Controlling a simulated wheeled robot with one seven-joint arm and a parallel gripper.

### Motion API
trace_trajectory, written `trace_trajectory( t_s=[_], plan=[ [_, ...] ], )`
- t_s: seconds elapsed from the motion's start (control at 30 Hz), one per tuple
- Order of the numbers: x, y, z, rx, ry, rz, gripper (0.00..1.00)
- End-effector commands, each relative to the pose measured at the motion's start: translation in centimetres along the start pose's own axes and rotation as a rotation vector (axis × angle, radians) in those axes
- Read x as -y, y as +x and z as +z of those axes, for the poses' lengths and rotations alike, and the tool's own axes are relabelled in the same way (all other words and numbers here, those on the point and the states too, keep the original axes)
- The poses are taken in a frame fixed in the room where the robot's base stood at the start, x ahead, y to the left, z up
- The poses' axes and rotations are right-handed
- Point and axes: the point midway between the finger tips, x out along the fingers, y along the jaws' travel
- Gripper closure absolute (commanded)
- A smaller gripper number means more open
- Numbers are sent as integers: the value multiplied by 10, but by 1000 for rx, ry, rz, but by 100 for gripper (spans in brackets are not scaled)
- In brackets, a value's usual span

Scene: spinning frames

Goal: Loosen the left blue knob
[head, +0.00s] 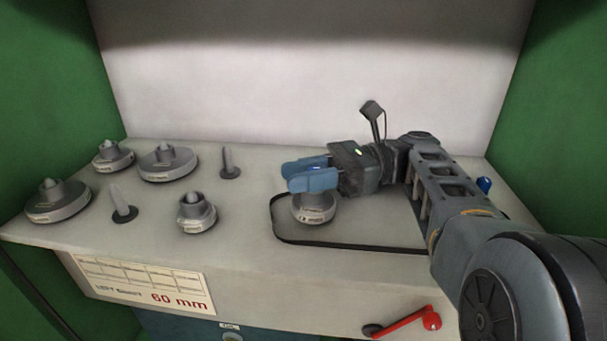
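My gripper (298,174) has two blue fingers pointing left, above a grey round piece (313,208) on the worktop. The fingers lie close together, one behind the other. A small darker blue spot shows between them, but I cannot tell whether it is a knob or part of a finger. Whether the fingers grip anything is unclear. One small dark blue knob (484,185) stands upright at the right, behind my arm. No other blue knob shows clearly; the left one may be hidden by my gripper.
Several grey round pieces, including one at the front (196,212), and two upright pegs (123,205) stand on the left of the grey worktop (245,230). A red handle (408,321) is on the front. Green walls flank both sides.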

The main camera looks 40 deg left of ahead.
Motion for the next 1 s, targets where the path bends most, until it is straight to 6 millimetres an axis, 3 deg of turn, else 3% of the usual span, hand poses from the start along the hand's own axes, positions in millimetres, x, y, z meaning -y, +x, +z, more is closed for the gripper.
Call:
trace_trajectory(
  t_s=[0.2, 0.53, 0.9, 1.0],
  plan=[
    [0, 1, 0, 0, 1, 2, 52],
    [0, 0, 4, 0, 0, 0, 52],
    [-1, 0, 49, 0, 1, 1, 52],
    [-7, -5, 50, -3, 5, -1, 52]
  ],
)
